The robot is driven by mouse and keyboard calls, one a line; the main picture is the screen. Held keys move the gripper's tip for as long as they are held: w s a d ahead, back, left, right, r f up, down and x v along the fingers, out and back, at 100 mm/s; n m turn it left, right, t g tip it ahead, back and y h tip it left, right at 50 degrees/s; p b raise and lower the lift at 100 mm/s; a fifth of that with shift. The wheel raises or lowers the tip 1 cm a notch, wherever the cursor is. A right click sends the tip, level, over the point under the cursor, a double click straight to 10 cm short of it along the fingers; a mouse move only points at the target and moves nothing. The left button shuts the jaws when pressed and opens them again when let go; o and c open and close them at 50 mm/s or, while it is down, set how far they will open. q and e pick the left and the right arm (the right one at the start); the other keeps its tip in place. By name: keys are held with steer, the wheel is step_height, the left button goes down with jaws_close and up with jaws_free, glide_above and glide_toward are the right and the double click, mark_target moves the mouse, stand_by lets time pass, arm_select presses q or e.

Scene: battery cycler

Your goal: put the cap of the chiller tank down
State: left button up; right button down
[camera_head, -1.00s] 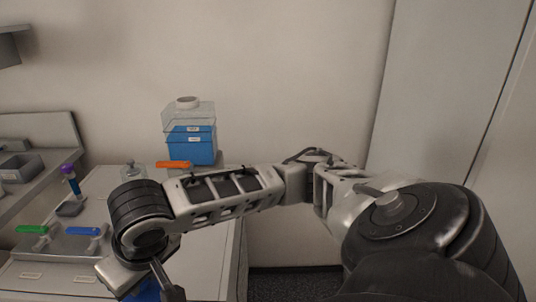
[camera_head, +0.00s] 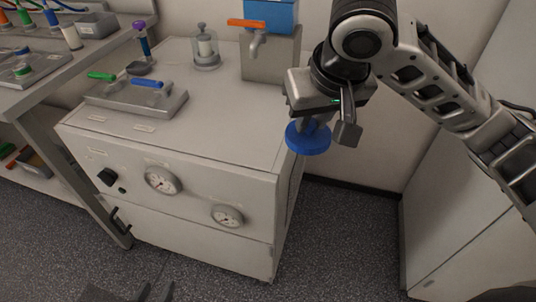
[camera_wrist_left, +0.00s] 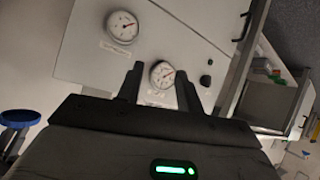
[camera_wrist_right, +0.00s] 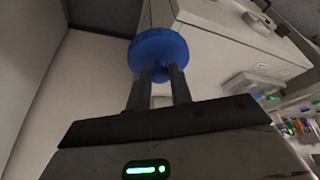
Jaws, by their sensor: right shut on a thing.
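The blue round cap (camera_head: 308,139) hangs flat side down in my right gripper (camera_head: 322,118), off the right edge of the grey cabinet and above the floor. In the right wrist view the cap (camera_wrist_right: 158,48) sits at the tips of my right gripper (camera_wrist_right: 160,76), which is shut on its stem. The cap also shows at the left edge of the left wrist view (camera_wrist_left: 18,119). The blue tank (camera_head: 271,14) stands at the cabinet's back; its top is out of the head view. My left gripper (camera_wrist_left: 160,72) is open and empty, facing the cabinet front with its gauges.
The grey cabinet (camera_head: 230,105) has bare top between the valve block (camera_head: 140,100), with green and blue handles, the glass jar (camera_head: 206,50) and the tank's stand (camera_head: 268,62). An orange-handled tap (camera_head: 255,30) juts from the tank. A bench with racks (camera_head: 40,75) is at left.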

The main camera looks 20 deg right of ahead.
steer(key=w+a+f, duration=0.1)
steer(key=w+f, duration=0.2)
steer(key=w, duration=0.1)
steer(key=w+a+f+b, duration=0.1)
steer(key=w+f, duration=0.2)
steer(key=w, duration=0.1)
steer(key=w+a+f, duration=0.1)
steer(key=w+f, duration=0.2)
steer(key=w, duration=0.1)
steer(key=shift+w+a, duration=0.1)
steer(key=shift+w, duration=0.25)
steer(key=shift+w+a+f, duration=0.1)
steer(key=shift+w+f, duration=0.15)
steer(key=shift+f, duration=0.15)
step_height(320, 180, down, 2)
steer(key=shift+w+f+b, duration=0.1)
steer(key=shift+f+b, duration=0.1)
steer(key=shift+b, duration=0.25)
steer(key=shift+f, duration=0.4)
arm_select(q)
steer(key=shift+w+d+f, duration=0.1)
steer(key=shift+f, duration=0.15)
arm_select(e)
steer(key=c, duration=1.3)
jaws_free()
arm_select(q)
steer(key=shift+f, duration=0.1)
arm_select(e)
steer(key=shift+o, duration=0.2)
